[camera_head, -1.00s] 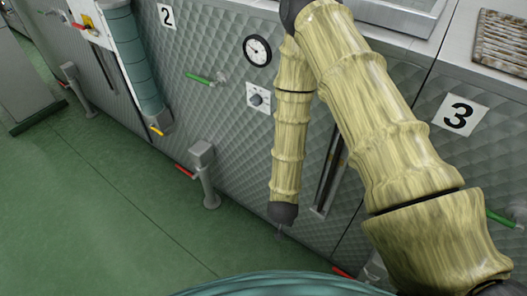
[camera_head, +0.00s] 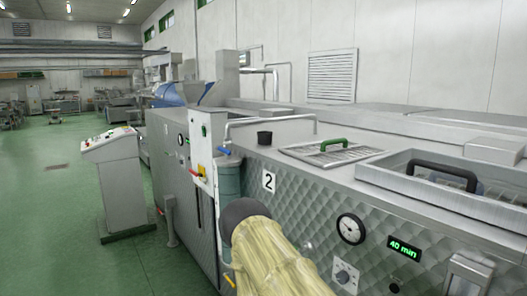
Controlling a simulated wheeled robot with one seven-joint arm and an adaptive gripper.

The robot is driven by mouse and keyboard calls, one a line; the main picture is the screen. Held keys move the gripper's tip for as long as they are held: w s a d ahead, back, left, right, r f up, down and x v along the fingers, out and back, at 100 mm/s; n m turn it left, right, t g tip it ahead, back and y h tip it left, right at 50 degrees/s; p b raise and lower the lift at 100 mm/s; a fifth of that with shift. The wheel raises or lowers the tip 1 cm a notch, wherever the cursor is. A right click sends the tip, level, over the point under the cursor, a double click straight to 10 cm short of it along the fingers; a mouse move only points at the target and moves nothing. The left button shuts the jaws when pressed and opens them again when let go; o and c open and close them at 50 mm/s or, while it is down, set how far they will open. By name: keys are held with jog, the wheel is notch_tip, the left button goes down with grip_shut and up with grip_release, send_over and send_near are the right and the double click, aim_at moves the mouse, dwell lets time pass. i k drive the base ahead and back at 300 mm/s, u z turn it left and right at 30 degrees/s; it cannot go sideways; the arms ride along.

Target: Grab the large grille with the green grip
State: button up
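A flat metal grille (camera_head: 354,154) with a green grip (camera_head: 333,144) lies on top of the machine numbered 2, right of centre. A larger-looking framed cover (camera_head: 401,184) with a black grip (camera_head: 443,172) sits nearer, at the right. My yellowish arm rises at the bottom centre, in front of the machine's side and below the green-gripped grille. My gripper is not in view, so its opening and contents do not show.
The machine's steel top (camera_head: 285,135) carries a small black cup (camera_head: 264,138) left of the grille. A bent pipe (camera_head: 270,121) stands behind the cup. A control console (camera_head: 119,180) stands at the left. The green floor (camera_head: 60,225) is open there.

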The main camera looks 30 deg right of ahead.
aim_at(346, 146)
jog(key=u, duration=0.55)
jog(key=i, duration=2.45)
jog(key=z, duration=2.4)
